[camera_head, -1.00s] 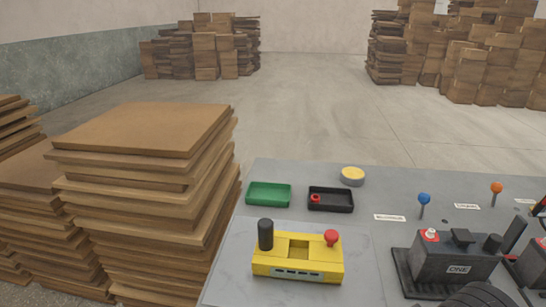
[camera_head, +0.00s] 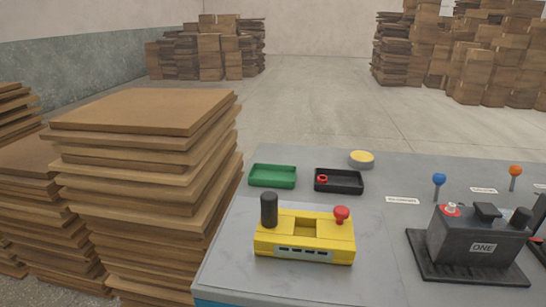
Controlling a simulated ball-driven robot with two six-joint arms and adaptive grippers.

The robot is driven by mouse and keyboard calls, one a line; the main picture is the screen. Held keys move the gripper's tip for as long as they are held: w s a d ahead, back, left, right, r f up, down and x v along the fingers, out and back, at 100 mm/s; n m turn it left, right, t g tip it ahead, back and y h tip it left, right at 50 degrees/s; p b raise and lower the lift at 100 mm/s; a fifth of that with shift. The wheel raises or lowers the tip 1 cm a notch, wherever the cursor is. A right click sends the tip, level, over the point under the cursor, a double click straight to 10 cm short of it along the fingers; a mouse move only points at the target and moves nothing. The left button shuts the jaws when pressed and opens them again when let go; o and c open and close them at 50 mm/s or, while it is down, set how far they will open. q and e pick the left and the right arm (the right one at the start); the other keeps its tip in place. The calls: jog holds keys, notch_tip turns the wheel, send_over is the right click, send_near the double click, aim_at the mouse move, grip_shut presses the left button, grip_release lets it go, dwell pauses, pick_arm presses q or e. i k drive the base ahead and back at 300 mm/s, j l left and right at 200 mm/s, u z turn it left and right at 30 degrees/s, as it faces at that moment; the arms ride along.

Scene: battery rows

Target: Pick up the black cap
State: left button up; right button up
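A dark battery labelled ONE (camera_head: 478,240) stands on a black base on the grey table at the right. A short black cap-like cylinder (camera_head: 521,218) sits on its right terminal. Its left terminal shows red and whitish parts (camera_head: 450,209). A yellow device (camera_head: 304,238) stands at the front left of the table, with an upright black cylinder (camera_head: 268,210) at its left and a red knob (camera_head: 341,214) at its right. I cannot tell for sure which black piece is the black cap. Neither of my grippers is in view.
Behind the yellow device are a green tray (camera_head: 273,176), a black tray (camera_head: 345,187) with a small red ring (camera_head: 322,179), and a yellow-topped disc (camera_head: 361,159). Blue (camera_head: 439,180) and orange (camera_head: 515,171) ball-topped posts stand behind the battery. Stacked boards (camera_head: 145,112) crowd the table's left.

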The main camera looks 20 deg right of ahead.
aim_at(521, 217)
jog(key=k+z, duration=0.1)
jog(key=z, duration=1.85)
jog(key=i+l+u, duration=0.1)
jog(key=l, duration=0.3)
jog(key=i+l+u, duration=0.1)
jog(key=l, duration=0.3)
jog(key=i+l+u, duration=0.1)
jog(key=l, duration=0.35)
jog(key=i+l+u, duration=0.1)
jog(key=l, duration=0.35)
jog(key=i, duration=0.05)
